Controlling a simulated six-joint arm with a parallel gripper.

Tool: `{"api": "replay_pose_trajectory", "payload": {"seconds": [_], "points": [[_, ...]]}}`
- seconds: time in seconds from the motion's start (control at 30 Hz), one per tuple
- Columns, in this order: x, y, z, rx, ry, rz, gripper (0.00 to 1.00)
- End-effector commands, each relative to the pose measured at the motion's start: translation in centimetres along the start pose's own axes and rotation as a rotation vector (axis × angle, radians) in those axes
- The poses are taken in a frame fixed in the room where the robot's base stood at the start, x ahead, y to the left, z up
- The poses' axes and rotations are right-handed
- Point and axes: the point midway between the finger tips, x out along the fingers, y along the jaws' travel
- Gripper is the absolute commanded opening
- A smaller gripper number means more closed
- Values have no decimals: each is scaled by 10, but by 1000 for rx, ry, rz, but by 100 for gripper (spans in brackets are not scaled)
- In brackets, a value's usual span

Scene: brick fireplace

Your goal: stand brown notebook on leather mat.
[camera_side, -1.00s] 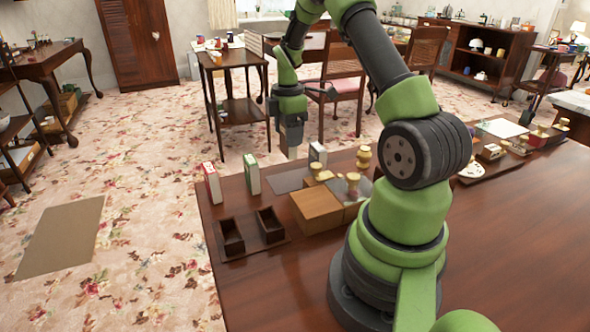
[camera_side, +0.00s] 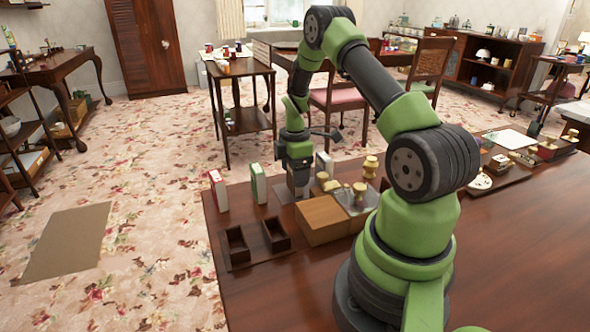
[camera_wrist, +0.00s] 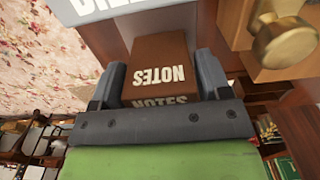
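The brown notebook (camera_wrist: 158,60), lettered NOTES, is between the two fingers of my gripper (camera_wrist: 160,88) in the wrist view, with a finger against each side. In the side view my gripper (camera_side: 299,184) points down over the dark leather mat (camera_side: 282,192) near the table's far edge. The notebook is upright there and mostly hidden by the fingers. Its lower end is at or just above the mat; I cannot tell whether it touches.
A pale book (camera_side: 323,164) stands just behind my gripper. A red book (camera_side: 218,190) and a green book (camera_side: 258,184) stand to the left. A wooden box (camera_side: 322,220), brass-knobbed stamps (camera_side: 370,166) and a two-compartment tray (camera_side: 238,262) are close by.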

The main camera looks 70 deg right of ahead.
Motion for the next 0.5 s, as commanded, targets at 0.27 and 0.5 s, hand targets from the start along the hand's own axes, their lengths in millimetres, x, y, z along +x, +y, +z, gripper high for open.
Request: {"api": "replay_pose_trajectory", "payload": {"seconds": [0.27, 0.5], "points": [[0, 0, 0, 0, 0, 0, 87], [-18, 1, 0, 1, 1, 5, 87]]}}
